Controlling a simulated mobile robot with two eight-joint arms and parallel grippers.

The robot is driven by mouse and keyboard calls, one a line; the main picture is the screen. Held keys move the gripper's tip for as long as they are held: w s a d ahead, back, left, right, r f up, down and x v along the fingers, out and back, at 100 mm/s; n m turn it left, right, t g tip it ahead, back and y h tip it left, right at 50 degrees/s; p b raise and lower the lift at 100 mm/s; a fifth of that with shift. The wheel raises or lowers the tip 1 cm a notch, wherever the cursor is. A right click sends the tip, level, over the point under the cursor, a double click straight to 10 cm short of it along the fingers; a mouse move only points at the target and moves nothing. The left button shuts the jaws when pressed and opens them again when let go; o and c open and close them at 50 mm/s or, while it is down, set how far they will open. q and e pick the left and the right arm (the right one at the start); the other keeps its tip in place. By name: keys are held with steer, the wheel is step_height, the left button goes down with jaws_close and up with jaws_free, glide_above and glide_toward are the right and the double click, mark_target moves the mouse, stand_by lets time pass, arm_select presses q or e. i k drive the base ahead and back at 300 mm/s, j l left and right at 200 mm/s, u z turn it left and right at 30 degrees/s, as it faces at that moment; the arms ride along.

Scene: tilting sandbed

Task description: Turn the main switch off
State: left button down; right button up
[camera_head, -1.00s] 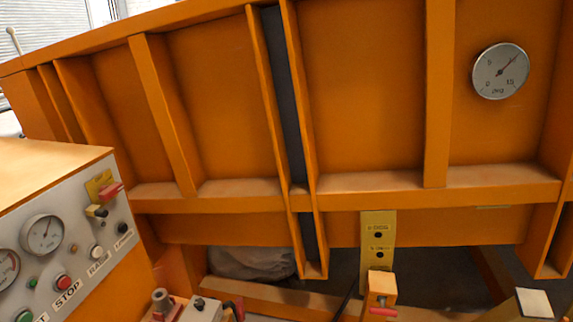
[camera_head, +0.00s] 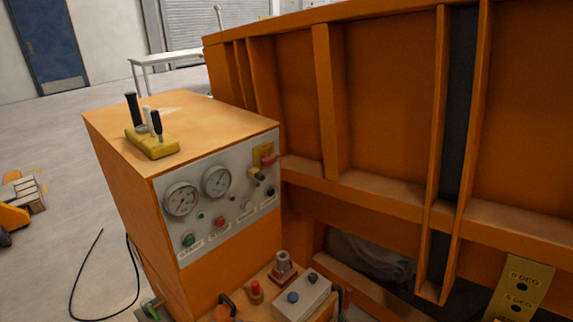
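The main switch (camera_head: 268,159) appears to be the red handle on a yellow plate at the upper right of the grey control panel (camera_head: 185,240). The panel is on the front of an orange cabinet (camera_head: 112,182). The red handle points to the right, roughly level and slightly tilted. A black knob on a yellowish base (camera_head: 257,174) sits just below it. Neither of my grippers is in view, and nothing touches the switch.
The panel also has two round gauges (camera_head: 181,199), a green start button (camera_head: 188,240) and a red stop button (camera_head: 219,223). Levers (camera_head: 152,128) stand on the cabinet top. The large orange sandbed (camera_head: 380,100) rises close on the right.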

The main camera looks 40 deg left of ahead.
mark_target(267, 160)
steer(key=u, duration=1.65)
steer(key=j, duration=0.3)
steer(key=i+j+u, duration=0.1)
steer(key=j, duration=0.2)
steer(key=i+j, duration=0.25)
steer(key=j+u, duration=0.05)
